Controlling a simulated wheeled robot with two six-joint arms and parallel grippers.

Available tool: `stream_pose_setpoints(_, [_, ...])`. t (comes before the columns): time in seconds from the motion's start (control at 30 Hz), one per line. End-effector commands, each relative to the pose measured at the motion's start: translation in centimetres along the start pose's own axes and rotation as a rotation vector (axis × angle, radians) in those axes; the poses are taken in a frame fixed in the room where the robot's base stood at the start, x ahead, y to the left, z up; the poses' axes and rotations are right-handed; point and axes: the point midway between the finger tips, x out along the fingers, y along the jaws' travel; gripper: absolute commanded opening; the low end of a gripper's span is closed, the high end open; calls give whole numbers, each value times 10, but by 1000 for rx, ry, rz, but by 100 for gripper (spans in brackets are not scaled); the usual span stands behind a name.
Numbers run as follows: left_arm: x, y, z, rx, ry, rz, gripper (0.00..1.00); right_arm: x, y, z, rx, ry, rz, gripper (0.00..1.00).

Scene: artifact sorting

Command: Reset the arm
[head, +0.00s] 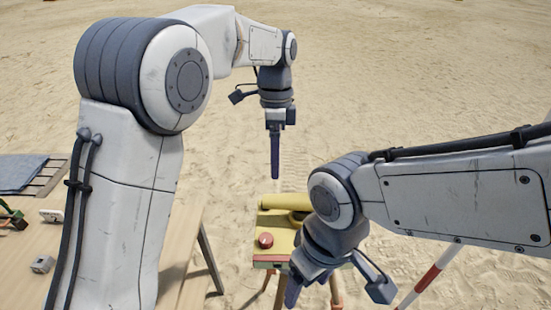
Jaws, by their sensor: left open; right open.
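My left arm rises from the lower left and bends over at the top. Its gripper (274,155) points straight down over the sand, seen edge-on, with its jaws open and nothing visible in them. My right arm comes in from the right edge. Its gripper (313,292) points down in front of the yellow-topped stand (272,222), with its jaws open and nothing visible in them. It hides part of the stand. Whether it touches the stand I cannot tell.
A red rounded object (265,240) lies on the stand. A red-and-white pole (432,272) slants at lower right. Open sand lies beyond.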

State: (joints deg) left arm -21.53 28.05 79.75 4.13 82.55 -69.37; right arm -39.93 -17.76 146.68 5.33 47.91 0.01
Motion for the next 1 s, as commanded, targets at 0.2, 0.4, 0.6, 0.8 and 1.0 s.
stream_pose_setpoints(0.2, [0, 0, 0, 0, 0, 0, 86, 0, 0, 0, 0, 0, 0, 74])
stream_pose_setpoints(0.4, [0, 1, 0, -2, 0, 0, 86, 0, 0, 0, 0, 0, 0, 74])
stream_pose_setpoints(0.6, [13, 31, -7, -108, 7, -26, 86, 11, 1, 0, 0, 0, 0, 74])
stream_pose_setpoints(0.8, [47, 99, -9, -362, 40, -80, 86, 29, 2, 2, 0, 0, 0, 74])
stream_pose_setpoints(1.0, [96, 167, 6, -628, 97, -121, 86, 46, 3, 2, 1, 0, 0, 74])
